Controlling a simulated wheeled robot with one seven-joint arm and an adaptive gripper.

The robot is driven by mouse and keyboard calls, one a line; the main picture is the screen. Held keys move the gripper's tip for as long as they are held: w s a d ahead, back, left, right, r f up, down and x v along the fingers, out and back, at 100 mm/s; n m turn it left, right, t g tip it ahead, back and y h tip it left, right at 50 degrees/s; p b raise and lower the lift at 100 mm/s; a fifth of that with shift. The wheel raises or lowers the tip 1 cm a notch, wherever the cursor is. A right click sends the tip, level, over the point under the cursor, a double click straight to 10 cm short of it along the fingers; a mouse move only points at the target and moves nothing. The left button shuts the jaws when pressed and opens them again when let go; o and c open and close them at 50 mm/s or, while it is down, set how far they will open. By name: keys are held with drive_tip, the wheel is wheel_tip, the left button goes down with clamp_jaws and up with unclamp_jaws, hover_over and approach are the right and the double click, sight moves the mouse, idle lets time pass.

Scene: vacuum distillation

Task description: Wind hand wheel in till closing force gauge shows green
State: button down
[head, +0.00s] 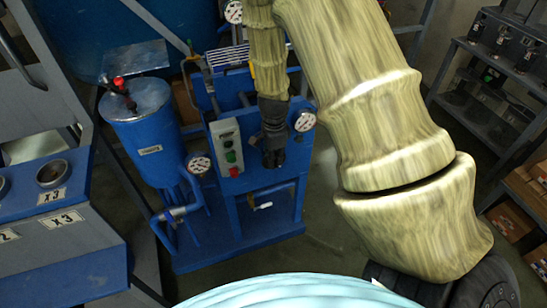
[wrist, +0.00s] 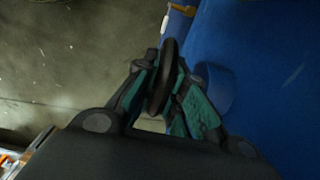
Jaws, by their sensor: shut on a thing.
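The hand wheel (wrist: 164,77) shows in the wrist view as a dark ring seen nearly edge-on. My gripper (wrist: 169,84) is shut on it, with teal-padded fingers on both sides of the rim. In the head view my gripper (head: 272,152) is at the front of a blue machine (head: 250,220), and it hides the wheel there. A round white-faced gauge (head: 305,121) sits just right of my gripper. Other gauges are at the lower left (head: 199,163) and at the top (head: 234,12). The needles and any green zone are too small to read, and I cannot tell which gauge is the closing force one.
A grey control box (head: 228,148) with buttons is close left of my gripper. A blue tank (head: 143,120) with a red-handled valve stands further left. A blue panel (head: 60,220) marked X3 is at the left edge. Shelves (head: 500,60) stand at the right. Floor shows between them.

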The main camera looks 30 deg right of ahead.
drive_tip(key=shift+d+t+y+p, duration=0.15)
drive_tip(key=shift+t+y+p, duration=0.2)
drive_tip(key=shift+y, duration=1.05)
drive_tip(key=c, duration=1.5)
unclamp_jaws()
drive_tip(key=v, duration=1.2)
